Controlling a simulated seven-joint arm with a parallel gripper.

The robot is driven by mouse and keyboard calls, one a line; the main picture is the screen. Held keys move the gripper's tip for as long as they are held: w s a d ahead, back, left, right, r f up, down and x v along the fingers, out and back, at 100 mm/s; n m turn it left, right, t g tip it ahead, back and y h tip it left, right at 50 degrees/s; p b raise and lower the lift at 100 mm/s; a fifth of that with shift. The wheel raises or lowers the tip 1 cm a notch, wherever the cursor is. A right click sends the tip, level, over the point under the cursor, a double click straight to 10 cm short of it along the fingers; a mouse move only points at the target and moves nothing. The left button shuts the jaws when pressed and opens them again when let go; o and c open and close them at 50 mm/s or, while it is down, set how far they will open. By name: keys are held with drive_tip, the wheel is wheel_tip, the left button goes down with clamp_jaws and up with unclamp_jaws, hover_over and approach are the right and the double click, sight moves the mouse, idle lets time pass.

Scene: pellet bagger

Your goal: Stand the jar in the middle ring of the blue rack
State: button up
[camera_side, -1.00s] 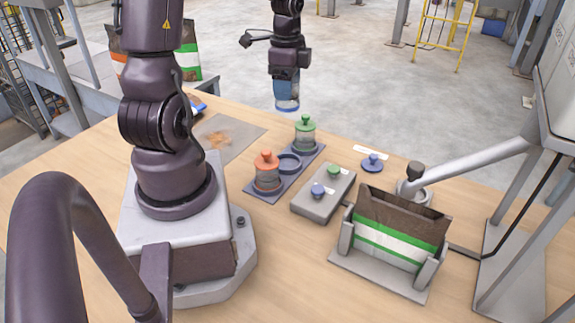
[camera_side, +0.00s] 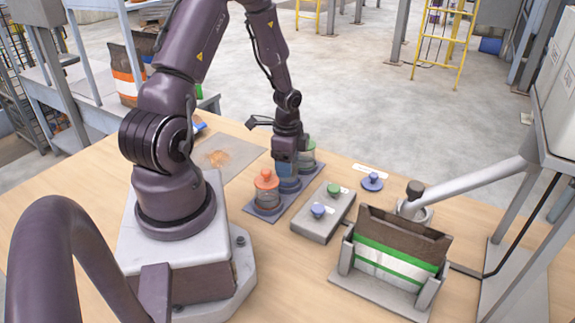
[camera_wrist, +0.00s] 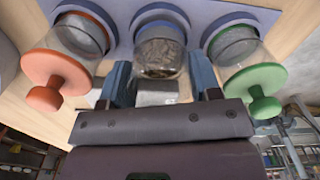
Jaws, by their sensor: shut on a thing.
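My gripper (camera_wrist: 158,88) is shut on the jar (camera_wrist: 160,57), a clear jar with dark grey-brown pellets inside. In the wrist view the jar is between my two blue fingers and lines up with the middle ring (camera_wrist: 158,14) of the blue rack (camera_wrist: 118,10). In the side view my gripper (camera_side: 287,170) is low over the middle of the rack (camera_side: 255,211), and the jar's lower end (camera_side: 289,184) is at the middle ring. I cannot tell if it is fully seated. An orange-lidded jar (camera_side: 266,188) and a green-lidded jar (camera_side: 307,152) stand in the outer rings.
An open bag (camera_side: 395,253) stands in a grey holder. A grey mat with orange-brown grains (camera_side: 215,156) lies left.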

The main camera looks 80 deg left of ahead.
drive_tip(key=shift+f, duration=0.5)
drive_tip(key=shift+f, duration=0.2)
drive_tip(key=o, duration=1.2)
drive_tip(key=shift+c, duration=0.2)
drive_tip(key=shift+r, duration=0.1)
